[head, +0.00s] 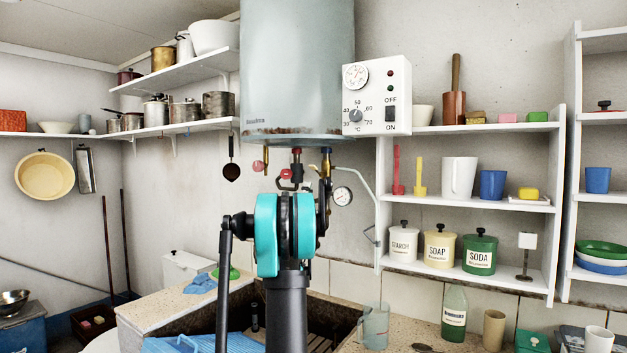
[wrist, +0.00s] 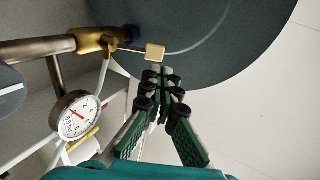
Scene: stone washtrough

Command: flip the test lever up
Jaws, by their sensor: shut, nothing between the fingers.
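The test lever (wrist: 154,51) is a thin rod with a small cream tab. In the wrist view it sticks out to the right from a brass fitting (wrist: 97,40) with a blue part, under the grey tank's underside. My gripper (wrist: 161,72) is shut and empty, its fingertips just below the tab in the picture. I cannot tell whether they touch it. In the head view the brass and blue fitting (head: 326,160) is under the tank at its right side. There my own arm hides the gripper, and the lever is too small to make out surely.
A pressure gauge (wrist: 75,114) hangs beside the fitting, left of my gripper; it also shows in the head view (head: 343,197). The tank (head: 297,70) hangs above. Red-knobbed valves (head: 287,174) are left of the fitting. A control box (head: 376,95) and loaded shelves (head: 470,206) stand right.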

